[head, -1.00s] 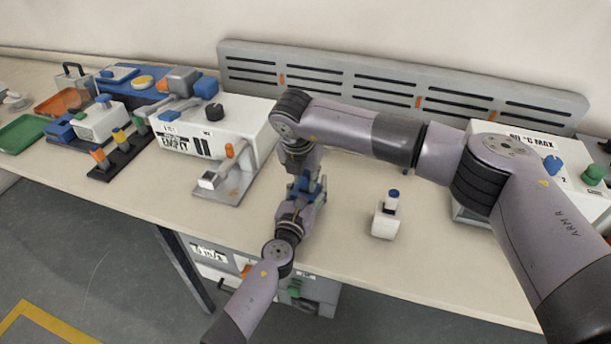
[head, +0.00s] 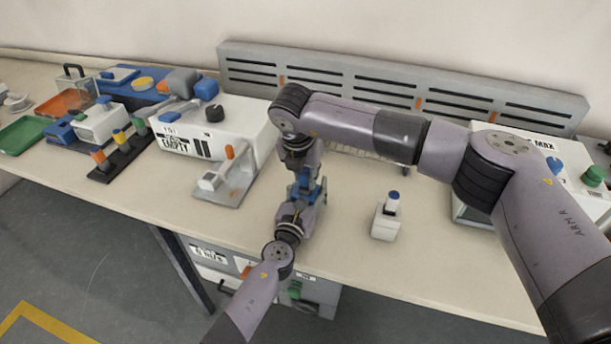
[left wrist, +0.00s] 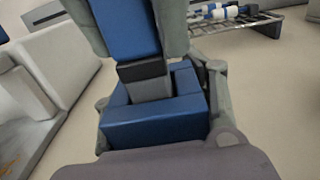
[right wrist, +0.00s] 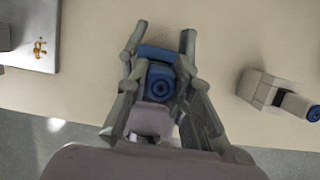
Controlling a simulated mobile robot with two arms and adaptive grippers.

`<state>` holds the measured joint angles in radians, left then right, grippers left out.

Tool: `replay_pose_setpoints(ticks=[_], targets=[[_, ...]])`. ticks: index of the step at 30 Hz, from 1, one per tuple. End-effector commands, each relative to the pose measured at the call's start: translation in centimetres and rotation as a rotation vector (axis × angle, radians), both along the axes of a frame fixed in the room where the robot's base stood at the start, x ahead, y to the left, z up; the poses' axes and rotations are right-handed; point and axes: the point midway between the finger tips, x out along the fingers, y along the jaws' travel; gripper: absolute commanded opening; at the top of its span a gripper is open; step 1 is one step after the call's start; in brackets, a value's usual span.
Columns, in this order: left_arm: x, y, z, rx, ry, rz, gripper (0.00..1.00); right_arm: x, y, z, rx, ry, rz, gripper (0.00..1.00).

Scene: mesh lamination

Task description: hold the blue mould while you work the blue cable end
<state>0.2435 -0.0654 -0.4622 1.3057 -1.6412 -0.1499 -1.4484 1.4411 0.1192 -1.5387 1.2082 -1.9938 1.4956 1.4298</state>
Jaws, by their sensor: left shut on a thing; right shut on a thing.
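The blue mould (left wrist: 155,122) is a blocky piece with a recess, between my left gripper's fingers (left wrist: 165,112) in the left wrist view. My right gripper (right wrist: 160,85) is shut on the blue cable end (left wrist: 127,28), which has a dark band and a grey tip. That tip reaches down into the mould's recess; how deep is hidden. In the right wrist view the cable end shows its round blue top (right wrist: 160,89), with part of the mould (right wrist: 157,53) behind it. In the head view both grippers meet above the table, and the blue parts (head: 301,192) are partly covered.
A white machine labelled EMPTY (head: 215,135) and a grey stand with an orange-marked lever (head: 228,180) are to the left. A small white block with a blue top (head: 386,220) stands to the right. A wire rack (left wrist: 245,20) is behind.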

Motion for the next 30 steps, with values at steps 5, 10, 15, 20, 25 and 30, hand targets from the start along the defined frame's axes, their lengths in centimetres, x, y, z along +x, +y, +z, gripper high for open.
replay_pose_setpoints(ticks=[5,10,15,20,25,30], targets=[[0.0,0.0,0.0,0.0,0.0,0.0,0.0,0.0,0.0,0.7,0.0,-0.002,0.0,0.0],[0.0,0.0,0.0,0.0,0.0,0.0,0.0,0.0,0.0,1.3,0.0,-0.001,0.0,0.0],[0.0,0.0,0.0,0.0,0.0,0.0,0.0,0.0,0.0,1.7,0.0,-0.001,0.0,0.0],[0.0,0.0,0.0,0.0,0.0,0.0,0.0,0.0,0.0,2.1,0.001,-0.001,0.0,0.0],[0.0,0.0,0.0,0.0,0.0,0.0,0.0,0.1,0.0,3.2,0.001,-0.003,0.0,0.0],[0.0,0.0,0.0,0.0,0.0,0.0,0.0,0.1,0.0,4.6,0.001,-0.002,-0.001,0.0]])
